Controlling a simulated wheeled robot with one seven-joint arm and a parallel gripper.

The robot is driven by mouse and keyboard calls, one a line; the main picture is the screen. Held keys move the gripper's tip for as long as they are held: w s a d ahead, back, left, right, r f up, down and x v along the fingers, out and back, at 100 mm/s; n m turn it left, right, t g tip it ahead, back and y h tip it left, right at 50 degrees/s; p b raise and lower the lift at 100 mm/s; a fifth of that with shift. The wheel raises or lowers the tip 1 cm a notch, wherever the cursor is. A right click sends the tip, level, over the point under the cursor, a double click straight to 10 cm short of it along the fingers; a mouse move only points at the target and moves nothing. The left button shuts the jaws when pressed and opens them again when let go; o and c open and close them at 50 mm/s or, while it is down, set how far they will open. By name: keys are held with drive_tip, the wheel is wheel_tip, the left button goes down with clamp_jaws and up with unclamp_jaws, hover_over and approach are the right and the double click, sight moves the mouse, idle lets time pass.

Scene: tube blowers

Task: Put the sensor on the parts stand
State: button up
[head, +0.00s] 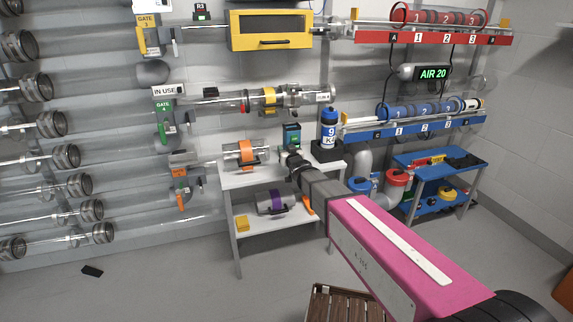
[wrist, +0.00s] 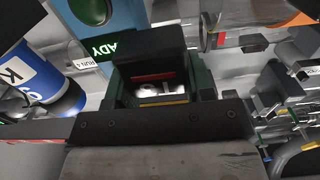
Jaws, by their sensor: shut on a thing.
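My gripper (head: 290,151) is at the end of my outstretched arm, over the top of a white two-level stand (head: 235,182), which I take for the parts stand. It is shut on a small dark and teal device (head: 291,134), which looks like the sensor. In the wrist view the sensor (wrist: 150,48) is a dark box close in front of my gripper (wrist: 160,88), with green lit letters "ADY" beside it. The sensor is upright in the head view. Whether its underside touches the stand top is hidden.
An orange-banded tube part (head: 246,153) lies on the stand top, left of my gripper. A blue bottle (head: 328,128) stands on a black block to the right. A purple-banded part (head: 276,202) lies on the lower shelf. A blue cart (head: 428,170) stands farther right.

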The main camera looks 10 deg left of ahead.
drive_tip(key=shift+f, duration=3.15)
drive_tip(key=shift+f, duration=0.15)
drive_tip(key=o, duration=0.9)
